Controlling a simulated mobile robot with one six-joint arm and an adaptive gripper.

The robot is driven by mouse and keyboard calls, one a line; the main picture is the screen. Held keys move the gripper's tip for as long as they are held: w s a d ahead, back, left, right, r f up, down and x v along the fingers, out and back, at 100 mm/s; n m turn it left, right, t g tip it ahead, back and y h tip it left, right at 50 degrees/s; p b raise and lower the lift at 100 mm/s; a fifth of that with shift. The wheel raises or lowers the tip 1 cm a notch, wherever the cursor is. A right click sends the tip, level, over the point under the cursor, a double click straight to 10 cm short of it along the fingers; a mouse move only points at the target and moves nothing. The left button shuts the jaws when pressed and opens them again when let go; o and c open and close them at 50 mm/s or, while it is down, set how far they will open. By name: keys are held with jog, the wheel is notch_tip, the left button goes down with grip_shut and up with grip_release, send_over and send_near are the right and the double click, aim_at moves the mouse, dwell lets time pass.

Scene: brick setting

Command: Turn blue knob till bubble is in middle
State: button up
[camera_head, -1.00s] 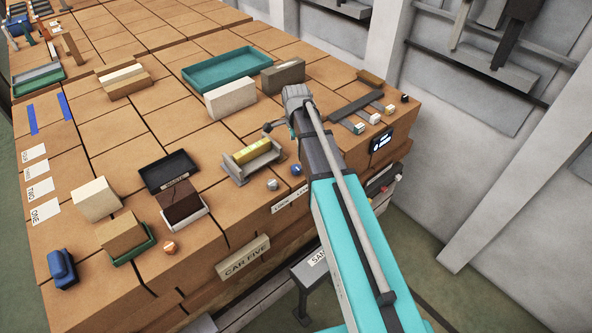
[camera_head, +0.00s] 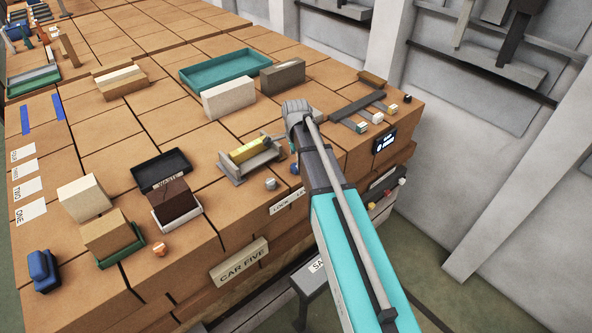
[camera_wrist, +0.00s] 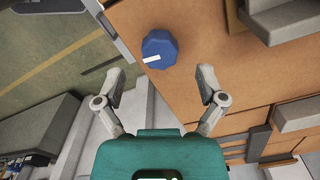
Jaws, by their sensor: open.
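The blue knob (camera_wrist: 160,48) is eight-sided with a white pointer line toward its left side in the wrist view. It sits on the brown brick surface, just beyond my gripper (camera_wrist: 161,74). The gripper is open, with one finger to each side of the knob's line and no visible contact. A yellow level vial (camera_head: 250,149) lies in a grey cradle (camera_head: 232,178) left of my arm. Its bubble is too small to make out.
A small grey ball-like knob (camera_head: 271,184) stands near the cradle. White (camera_head: 229,98) and grey (camera_head: 283,76) blocks and a teal tray (camera_head: 228,70) are behind. A dark display (camera_head: 385,141) is on the right edge. Grey blocks (camera_wrist: 285,20) lie right of the blue knob in the wrist view.

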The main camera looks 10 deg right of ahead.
aim_at(296, 168)
jog(key=shift+f+b, duration=1.3)
jog(key=shift+f, duration=0.35)
jog(key=c, duration=1.1)
jog(key=shift+c, duration=0.2)
jog(key=shift+n, duration=0.5)
